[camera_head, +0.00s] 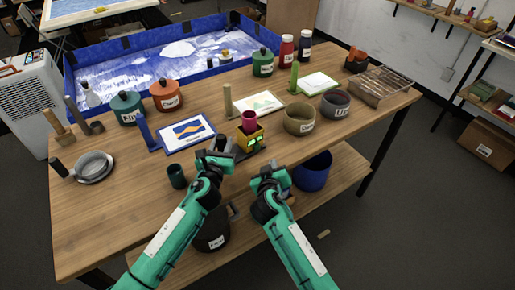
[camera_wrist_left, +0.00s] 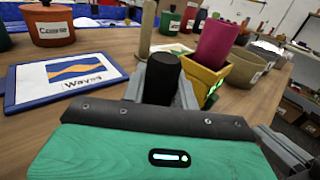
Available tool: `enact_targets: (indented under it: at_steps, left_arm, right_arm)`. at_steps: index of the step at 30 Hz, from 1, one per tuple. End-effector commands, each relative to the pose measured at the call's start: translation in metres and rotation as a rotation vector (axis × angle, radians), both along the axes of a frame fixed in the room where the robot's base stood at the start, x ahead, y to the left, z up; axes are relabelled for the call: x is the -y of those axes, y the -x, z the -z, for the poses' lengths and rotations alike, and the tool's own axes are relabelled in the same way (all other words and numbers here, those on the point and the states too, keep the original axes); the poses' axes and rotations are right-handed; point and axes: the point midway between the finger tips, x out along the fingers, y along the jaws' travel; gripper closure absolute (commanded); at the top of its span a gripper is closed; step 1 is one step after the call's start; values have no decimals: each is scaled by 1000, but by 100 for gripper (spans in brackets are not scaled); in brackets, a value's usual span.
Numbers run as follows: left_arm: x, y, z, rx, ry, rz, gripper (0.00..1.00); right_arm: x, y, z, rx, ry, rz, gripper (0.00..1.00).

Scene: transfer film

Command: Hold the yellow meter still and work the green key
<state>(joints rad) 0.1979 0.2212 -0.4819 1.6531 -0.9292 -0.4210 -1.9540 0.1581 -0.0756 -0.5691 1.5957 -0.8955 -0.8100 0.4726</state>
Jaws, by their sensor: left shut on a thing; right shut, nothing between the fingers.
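The yellow meter (camera_head: 249,137) stands near the middle front of the table, with a maroon cup (camera_head: 248,119) in its top. The lit green key (camera_head: 254,141) shows on its front face; in the left wrist view only a green glow (camera_wrist_left: 213,92) shows at the meter's side. My left gripper (camera_head: 217,158) is shut on a black round-topped handle (camera_wrist_left: 162,76), just left of the meter. I cannot tell whether the handle is joined to the meter. My right gripper (camera_head: 268,170) is shut and empty, in front of the meter and apart from it.
A blue-framed wave card (camera_head: 187,132) lies left of the meter and a dark green cup (camera_head: 177,176) to its lower left. Bowls (camera_head: 299,119) stand close on the right. A blue bin (camera_head: 312,172) sits below the tabletop.

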Motion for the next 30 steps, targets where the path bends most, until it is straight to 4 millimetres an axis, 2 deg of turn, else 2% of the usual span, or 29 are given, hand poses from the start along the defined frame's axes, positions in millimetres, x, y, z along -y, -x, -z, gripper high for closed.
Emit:
enact_targets:
  at_steps: [8,9,12,13,23,26,30]
  left_arm:
    - [0,0,0,0,0,0,100]
    - [0,0,0,0,0,0,69]
    - [0,0,0,0,0,0,49]
    - [0,0,0,0,0,0,45]
    - [0,3,0,0,0,0,45]
    - [-1,12,2,-2,-1,0,45]
    - [-4,38,2,-2,-1,1,45]
  right_arm:
    - [0,0,0,0,0,0,100]
    - [0,0,0,0,0,0,100]
    - [0,0,0,0,0,0,100]
    - [0,0,0,0,0,0,100]
    - [0,0,0,0,0,0,100]
    - [0,0,0,0,0,0,100]
    - [0,0,0,0,0,0,100]
